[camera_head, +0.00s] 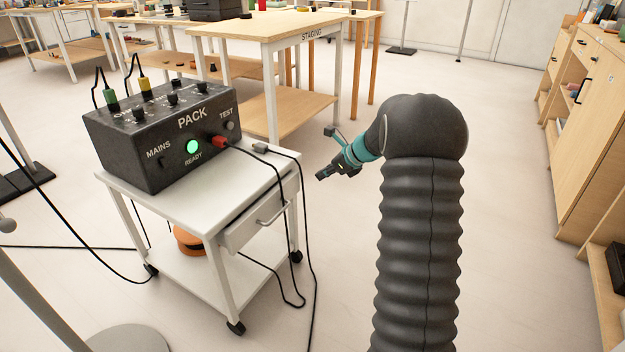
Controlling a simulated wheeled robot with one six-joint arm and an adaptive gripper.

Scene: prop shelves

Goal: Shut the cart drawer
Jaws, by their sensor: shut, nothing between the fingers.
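The white cart (166,200) stands left of centre. Its drawer (243,228) has a pale front with a grey bar handle (273,212), facing right toward my arm. The drawer front seems to stand out a little from under the cart top, with a dark strip above it; how far it is out is hard to tell. My gripper (320,177) is shut and empty. It is in the air to the right of the cart's far right corner, apart from the drawer and handle in the picture.
A black PACK box (165,135) with a lit green button sits on the cart. Black cables (303,230) hang over the cart's drawer side. An orange object (187,240) is on the lower shelf. A STAGING table (262,30) stands behind. Wooden cabinets (575,110) line the right.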

